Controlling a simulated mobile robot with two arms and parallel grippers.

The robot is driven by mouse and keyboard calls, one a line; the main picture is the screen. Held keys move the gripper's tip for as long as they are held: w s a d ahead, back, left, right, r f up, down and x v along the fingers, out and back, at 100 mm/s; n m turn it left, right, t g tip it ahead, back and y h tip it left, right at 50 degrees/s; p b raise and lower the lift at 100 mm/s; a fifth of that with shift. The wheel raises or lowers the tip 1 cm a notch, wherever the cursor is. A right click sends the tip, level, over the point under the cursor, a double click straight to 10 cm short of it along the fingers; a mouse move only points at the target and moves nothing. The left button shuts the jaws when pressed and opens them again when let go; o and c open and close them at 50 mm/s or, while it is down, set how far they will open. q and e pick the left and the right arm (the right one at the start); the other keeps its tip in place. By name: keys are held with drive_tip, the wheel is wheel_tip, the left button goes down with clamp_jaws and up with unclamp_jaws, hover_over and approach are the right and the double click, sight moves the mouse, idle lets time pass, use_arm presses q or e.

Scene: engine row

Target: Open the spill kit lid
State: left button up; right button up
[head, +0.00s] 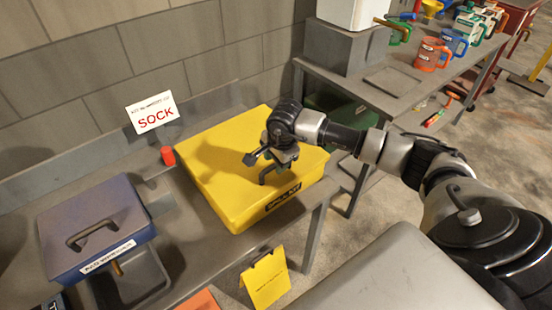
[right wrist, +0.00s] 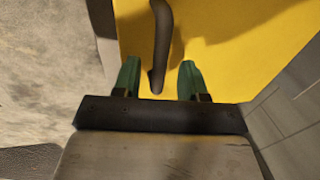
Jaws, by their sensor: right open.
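The yellow spill kit (head: 225,205) stands on the grey bench in the head view, its lid (head: 215,145) lying flat and shut. A dark handle (head: 266,173) rises near the lid's front edge, above a dark label. My right gripper (head: 282,160) is over the handle and hides part of it. In the right wrist view, the handle (right wrist: 161,35) runs down to between the two green fingertips of my open right gripper (right wrist: 159,78), with yellow lid behind. Whether the fingers touch the handle cannot be told. My left gripper is not in view.
A blue case (head: 95,225) with a handle sits to the left, with a SOCK sign (head: 152,112) and a red cup (head: 167,156) behind. A second bench (head: 395,85) at right carries several colored jugs.

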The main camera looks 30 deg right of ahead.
drive_tip(key=shift+w+f, duration=0.1)
drive_tip(key=shift+f, duration=0.4)
clamp_jaws()
drive_tip(key=shift+r, duration=0.15)
